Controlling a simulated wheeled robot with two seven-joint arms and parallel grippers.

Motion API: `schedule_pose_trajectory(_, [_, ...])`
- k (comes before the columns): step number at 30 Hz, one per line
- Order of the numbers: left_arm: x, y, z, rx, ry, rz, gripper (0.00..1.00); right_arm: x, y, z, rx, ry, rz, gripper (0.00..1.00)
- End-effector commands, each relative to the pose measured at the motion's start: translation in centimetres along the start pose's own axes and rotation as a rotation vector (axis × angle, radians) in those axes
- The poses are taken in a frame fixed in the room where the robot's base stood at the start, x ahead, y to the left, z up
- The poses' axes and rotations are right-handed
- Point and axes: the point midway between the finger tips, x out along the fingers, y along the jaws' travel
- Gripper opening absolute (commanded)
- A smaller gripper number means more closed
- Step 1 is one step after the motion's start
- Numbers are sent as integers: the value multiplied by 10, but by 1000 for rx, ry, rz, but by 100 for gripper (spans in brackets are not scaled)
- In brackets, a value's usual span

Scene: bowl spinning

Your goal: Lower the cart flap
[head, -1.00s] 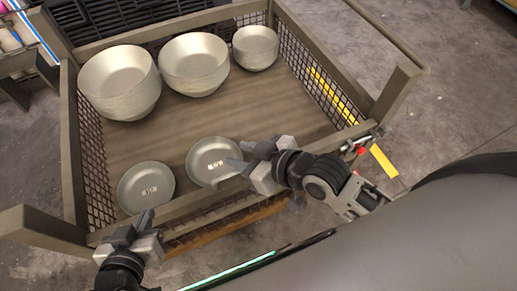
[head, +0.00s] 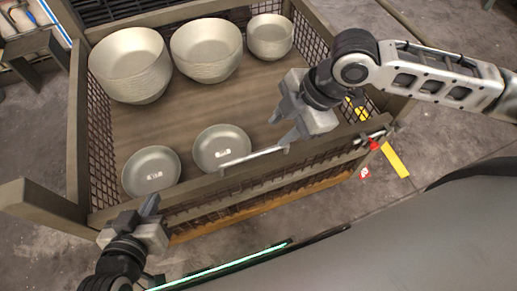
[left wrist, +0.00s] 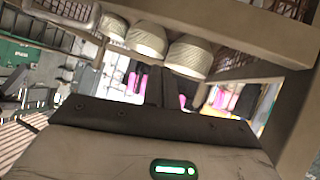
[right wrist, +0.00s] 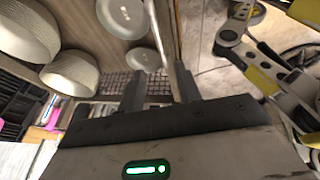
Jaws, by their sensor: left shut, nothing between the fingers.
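The brown cart (head: 75,130) holds bowls, and its near side is a mesh flap (head: 300,165) that stands upright under a top rail. A thin silver bar (head: 252,157) runs along this rail and also shows in the right wrist view (right wrist: 168,40). My right gripper (head: 284,124) is open over the near edge, with its fingertips near the bar's right end. In the right wrist view its fingers (right wrist: 158,85) are apart; contact with the bar is unclear. My left gripper (head: 152,205) is shut and empty beside the near left corner.
Three bowl stacks (head: 207,50) stand at the cart's back, and two small bowls (head: 222,147) lie near the flap. Red parts (head: 374,145) sit at the near right corner. A yellow floor strip (head: 395,160) lies beside it. Bare floor lies to the right.

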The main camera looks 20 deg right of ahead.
Motion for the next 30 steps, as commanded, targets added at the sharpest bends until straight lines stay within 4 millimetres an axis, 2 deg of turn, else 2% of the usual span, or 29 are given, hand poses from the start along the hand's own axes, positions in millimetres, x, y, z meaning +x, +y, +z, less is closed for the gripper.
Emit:
schedule_pose_trajectory(1, [2,-1,3,1,1,-1,0,15,-2,0,0,4,-4,34])
schedule_pose_trajectory(9, [5,-2,7,7,10,-2,0,72,-1,0,2,2,-1,34])
schedule_pose_trajectory(15, [5,-1,6,11,21,-1,0,102,0,0,1,2,0,34])
schedule_pose_trajectory(21, [5,-1,8,13,19,1,0,113,0,0,0,1,2,34])
schedule_pose_trajectory(29, [5,-1,8,15,19,2,0,114,0,0,0,1,2,34])
schedule_pose_trajectory(30, [5,-1,8,15,18,2,0,114,0,0,0,1,2,26])
